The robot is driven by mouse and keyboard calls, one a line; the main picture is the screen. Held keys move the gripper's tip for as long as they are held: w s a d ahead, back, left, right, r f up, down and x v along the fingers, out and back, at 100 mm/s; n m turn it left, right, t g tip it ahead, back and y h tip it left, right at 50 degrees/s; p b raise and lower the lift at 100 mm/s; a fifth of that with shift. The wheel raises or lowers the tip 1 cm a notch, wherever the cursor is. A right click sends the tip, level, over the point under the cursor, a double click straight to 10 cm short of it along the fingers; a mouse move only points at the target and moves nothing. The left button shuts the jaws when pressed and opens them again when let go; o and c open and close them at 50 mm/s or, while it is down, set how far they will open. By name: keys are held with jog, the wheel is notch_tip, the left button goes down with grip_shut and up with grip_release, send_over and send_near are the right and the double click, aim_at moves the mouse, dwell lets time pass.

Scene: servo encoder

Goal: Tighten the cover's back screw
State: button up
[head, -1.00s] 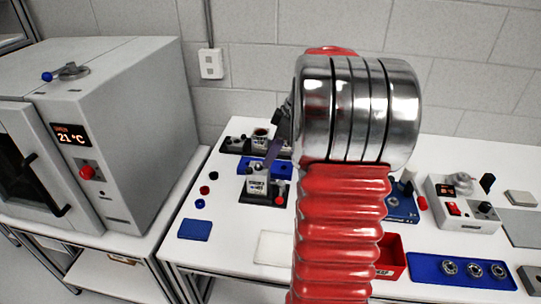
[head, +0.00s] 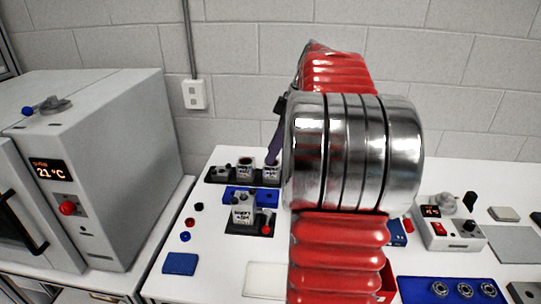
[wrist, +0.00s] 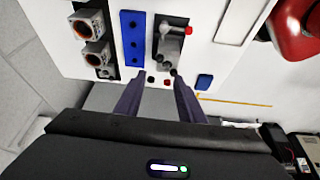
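The servo unit (head: 243,212), a pale block with dark parts on top, stands on a dark base at the left of the table. A small red-topped part (head: 267,222) is beside it. In the wrist view the unit (wrist: 170,48) is seen from above, near the fingertips. The cover's back screw is too small to make out. My gripper (wrist: 158,76) has its two purple fingers apart, with nothing held between them. In the head view one purple finger (head: 276,143) shows above the back row of blocks; my arm hides the rest.
A blue strip with holes (head: 238,195) and a black rack (head: 214,179) with several blocks lie behind the unit. Several small rings (head: 190,222) and a blue mat (head: 180,264) are at left. A grey oven (head: 110,170) stands further left.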

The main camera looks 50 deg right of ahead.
jog(key=s+a+m+h, duration=0.1)
jog(key=a+m+h, duration=0.15)
jog(key=a, duration=1.75)
jog(key=s+a+f+m+t, duration=0.1)
jog(key=s+a+f+m, duration=0.1)
jog(key=s+a, duration=0.3)
jog(key=s+a+f+m+t, duration=0.1)
jog(key=s+a+f, duration=0.4)
jog(key=a, duration=0.5)
jog(key=shift+s+a+m, duration=0.2)
jog(key=shift+s+m, duration=0.2)
jog(key=shift+m, duration=0.45)
jog(key=shift+f, duration=0.1)
jog(key=shift+c, duration=0.6)
